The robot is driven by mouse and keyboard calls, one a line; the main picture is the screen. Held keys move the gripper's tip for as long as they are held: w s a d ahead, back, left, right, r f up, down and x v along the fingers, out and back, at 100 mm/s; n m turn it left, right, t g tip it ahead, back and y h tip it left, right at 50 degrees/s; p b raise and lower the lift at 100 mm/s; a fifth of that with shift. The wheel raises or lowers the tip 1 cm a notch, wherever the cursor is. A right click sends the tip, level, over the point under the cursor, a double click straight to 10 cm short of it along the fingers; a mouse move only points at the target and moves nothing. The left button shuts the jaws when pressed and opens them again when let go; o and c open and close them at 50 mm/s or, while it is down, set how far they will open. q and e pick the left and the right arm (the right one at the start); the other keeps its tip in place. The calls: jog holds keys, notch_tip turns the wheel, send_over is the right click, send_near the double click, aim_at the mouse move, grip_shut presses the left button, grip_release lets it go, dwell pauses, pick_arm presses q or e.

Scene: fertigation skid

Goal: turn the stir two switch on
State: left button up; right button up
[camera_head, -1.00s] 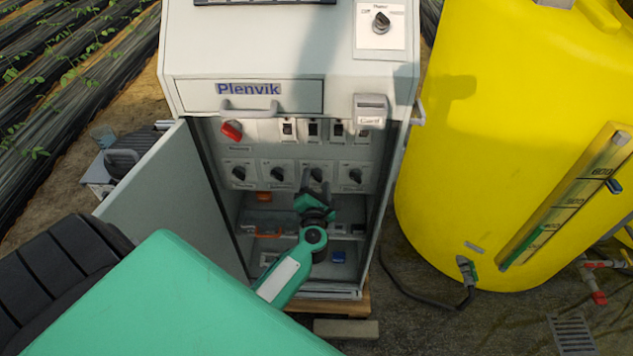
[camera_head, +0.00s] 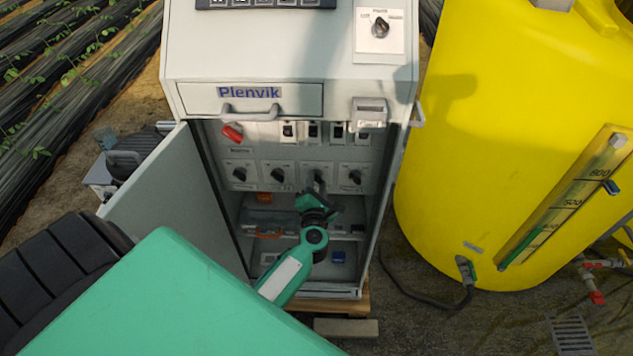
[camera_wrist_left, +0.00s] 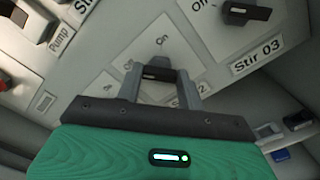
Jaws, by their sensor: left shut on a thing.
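The stir two switch is a dark rotary knob (camera_wrist_left: 158,73) on a pale plate in the left wrist view. An "On" mark shows just above it, and its label is partly hidden, with a "2" visible. In the head view its plate is the third from the left in the knob row. My left gripper (camera_head: 317,187) is at this knob, and in the left wrist view its fingers (camera_wrist_left: 160,76) are shut on it from both sides. I cannot tell clearly which mark the knob points to. My right gripper is not in view.
The stir three knob (camera_wrist_left: 250,12) sits beside it; other knobs (camera_head: 239,175) are to the left. Above are rocker switches (camera_head: 313,131) and a red-handled switch (camera_head: 232,133). The open cabinet door (camera_head: 165,205) stands left, and a yellow tank (camera_head: 500,130) stands right.

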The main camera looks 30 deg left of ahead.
pick_arm(q)
jog(key=m+p, duration=0.3)
jog(key=shift+r, duration=0.2)
jog(key=shift+d+m+p, duration=0.1)
jog(key=shift+m+p, duration=0.35)
jog(key=shift+m, duration=0.15)
jog(key=m+p, duration=0.2)
jog(key=shift+f+m, duration=0.1)
jog(key=shift+m, duration=0.3)
jog(key=m+p, duration=0.2)
jog(key=m, duration=0.1)
jog(key=shift+f+m+p, duration=0.1)
jog(key=shift+m+p, duration=0.2)
jog(key=shift+m, duration=0.1)
jog(key=m+p, duration=0.1)
jog(key=m, duration=0.2)
jog(key=shift+p, duration=0.35)
jog(key=shift+f+m+p, duration=0.2)
jog(key=shift+m+p, duration=0.4)
jog(key=shift+m, duration=0.9)
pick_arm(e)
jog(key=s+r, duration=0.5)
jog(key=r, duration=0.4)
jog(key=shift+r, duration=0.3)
pick_arm(q)
jog(key=o, duration=1)
